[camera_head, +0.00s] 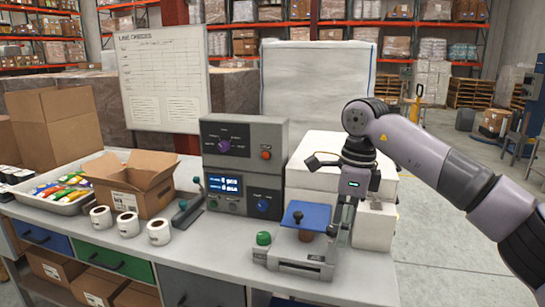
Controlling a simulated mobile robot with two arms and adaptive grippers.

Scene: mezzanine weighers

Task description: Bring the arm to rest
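My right arm comes in from the right edge, bent at a purple-grey elbow. My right gripper (341,221) points down over the right side of a small grey bench device (300,265) with a blue plate (307,215) and a green knob (263,238). The fingers are small and seen edge-on beside the blue plate; I cannot tell whether they are apart or touch the device. No held object shows clearly. A brown piece (306,236) shows under the plate. My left gripper is not in view.
A grey control box (243,165) with a lit display stands left of the device. White boxes (375,222) stand close behind the gripper. An open carton (135,183), label rolls (128,224) and a tray of packets (62,205) occupy the left bench. Open floor (450,255) lies right.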

